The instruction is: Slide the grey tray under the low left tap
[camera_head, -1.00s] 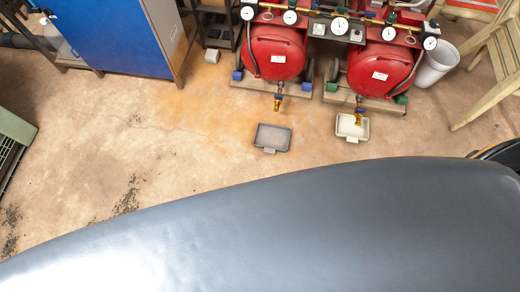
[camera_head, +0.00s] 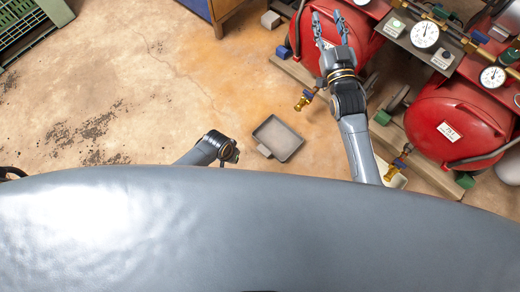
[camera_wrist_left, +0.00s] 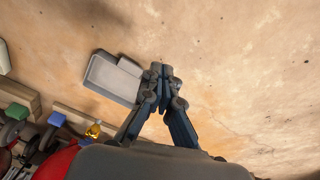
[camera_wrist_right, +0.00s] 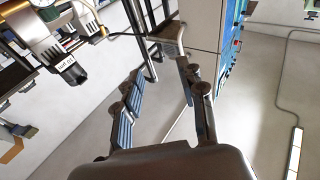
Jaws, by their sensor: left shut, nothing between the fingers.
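The shallow grey tray (camera_head: 277,140) lies on the floor in the head view, with its tab toward my left gripper. The low left tap (camera_head: 304,103), brass with a blue handle, stands up and right of the tray, with a gap between them in the picture. My left gripper (camera_wrist_left: 161,72) is shut and empty; in the left wrist view its fingertips are beside the tab of the tray (camera_wrist_left: 105,80). Whether they touch it I cannot tell. In the head view its fingers are mostly hidden. My right gripper (camera_head: 329,20) is open and empty, over the left red tank.
Red tanks (camera_head: 455,120) on wooden bases fill the right, with a second brass tap (camera_head: 398,163). A pale tray (camera_head: 393,178) is partly hidden by my right arm. A green crate (camera_head: 28,25) is at upper left.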

